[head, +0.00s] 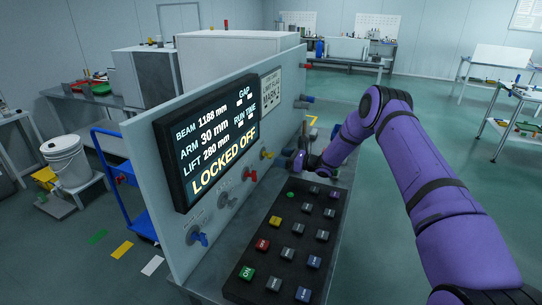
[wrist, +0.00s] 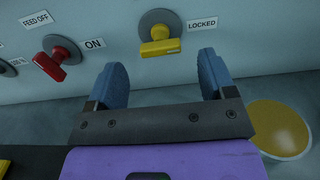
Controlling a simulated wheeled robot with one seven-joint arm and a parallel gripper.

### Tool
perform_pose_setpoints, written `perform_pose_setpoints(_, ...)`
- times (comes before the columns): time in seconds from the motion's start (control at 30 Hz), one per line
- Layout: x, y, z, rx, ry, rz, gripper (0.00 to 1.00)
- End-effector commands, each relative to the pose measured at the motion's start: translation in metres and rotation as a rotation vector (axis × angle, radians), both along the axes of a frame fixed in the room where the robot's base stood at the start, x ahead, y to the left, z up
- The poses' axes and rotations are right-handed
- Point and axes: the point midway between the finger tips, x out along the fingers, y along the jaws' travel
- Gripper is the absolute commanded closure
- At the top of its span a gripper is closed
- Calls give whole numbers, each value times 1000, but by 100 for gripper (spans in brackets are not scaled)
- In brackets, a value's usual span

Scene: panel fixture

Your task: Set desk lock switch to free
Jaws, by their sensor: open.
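The yellow-handled switch (wrist: 159,47) sits on a round grey base on the upright panel, with a "LOCKED" label (wrist: 202,23) to its right. No "free" label shows in the wrist view. The same yellow switch (head: 267,155) is small in the head view, low on the panel. My gripper (wrist: 162,76) is open, its two blue fingers spread to either side below the yellow handle, with nothing between them. In the head view my gripper (head: 299,160) is close to the panel, partly hidden by my purple arm. The panel screen (head: 208,140) reads "LOCKED OFF".
A red switch (wrist: 62,54) with "FEED OFF" and "ON" labels is left of the yellow one. A blue switch (head: 197,237) is at the panel's near end. A black keypad (head: 255,285) with several buttons lies below. A yellow disc (wrist: 278,128) is right of my gripper.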

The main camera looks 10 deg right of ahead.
Motion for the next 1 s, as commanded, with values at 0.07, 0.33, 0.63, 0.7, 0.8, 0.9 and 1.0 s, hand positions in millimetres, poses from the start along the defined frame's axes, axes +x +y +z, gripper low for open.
perform_pose_setpoints(0.07, 9, 13, -1, -1, -1, 2, 23)
perform_pose_setpoints(0.33, 28, 38, 0, -1, 0, 1, 23)
perform_pose_setpoints(0.63, 32, 44, 0, -1, 0, 0, 23)
perform_pose_setpoints(0.7, 32, 44, 0, -1, 0, 0, 23)
perform_pose_setpoints(0.8, 32, 44, 0, -1, -1, 0, 37)
perform_pose_setpoints(0.9, 32, 44, 0, -1, -1, 0, 60)
perform_pose_setpoints(1.0, 32, 44, 0, -1, -1, 0, 73)
